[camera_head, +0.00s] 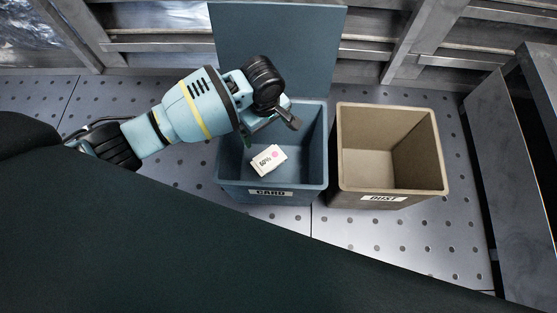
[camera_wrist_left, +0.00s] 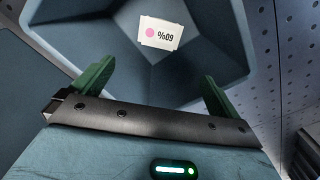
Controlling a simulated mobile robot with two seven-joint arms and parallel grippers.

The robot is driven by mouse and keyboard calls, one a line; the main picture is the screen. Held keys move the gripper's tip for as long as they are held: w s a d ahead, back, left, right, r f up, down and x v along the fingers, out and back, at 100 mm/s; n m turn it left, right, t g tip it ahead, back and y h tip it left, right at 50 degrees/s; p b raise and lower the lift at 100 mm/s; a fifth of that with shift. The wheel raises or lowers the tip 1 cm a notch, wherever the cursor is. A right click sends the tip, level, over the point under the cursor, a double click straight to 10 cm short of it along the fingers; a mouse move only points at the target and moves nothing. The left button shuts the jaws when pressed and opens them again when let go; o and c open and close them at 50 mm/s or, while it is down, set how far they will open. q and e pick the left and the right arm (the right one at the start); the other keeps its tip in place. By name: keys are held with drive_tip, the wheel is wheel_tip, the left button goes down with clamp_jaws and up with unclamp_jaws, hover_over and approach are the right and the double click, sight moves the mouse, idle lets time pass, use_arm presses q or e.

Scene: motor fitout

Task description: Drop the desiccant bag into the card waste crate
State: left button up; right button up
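The desiccant bag (camera_head: 268,160) is a small whitish packet with a pink dot and "60%" print. It is inside the blue card waste crate (camera_head: 318,150), which bears a CARD label and has its lid raised at the back. My left gripper (camera_head: 284,118) is over the crate's opening, above and apart from the bag. In the left wrist view, its two green fingers (camera_wrist_left: 157,88) are spread with nothing between them. The bag (camera_wrist_left: 160,33) shows there beyond the fingers, within the crate walls (camera_wrist_left: 228,40). My right gripper is not in view.
A tan crate (camera_head: 438,150) labelled DUST stands open and empty just right of the blue one. The raised blue lid (camera_head: 280,50) stands behind the gripper. A dark metal frame (camera_head: 490,150) is at the right. Perforated floor (camera_head: 450,230) lies around the crates.

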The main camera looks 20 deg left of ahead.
use_arm(q)
wheel_tip(320, 180, up, 8)
drive_tip(key=p, duration=0.3)
drive_tip(key=shift+p, duration=0.4)
drive_tip(key=shift+f, duration=0.1)
idle(0.4)
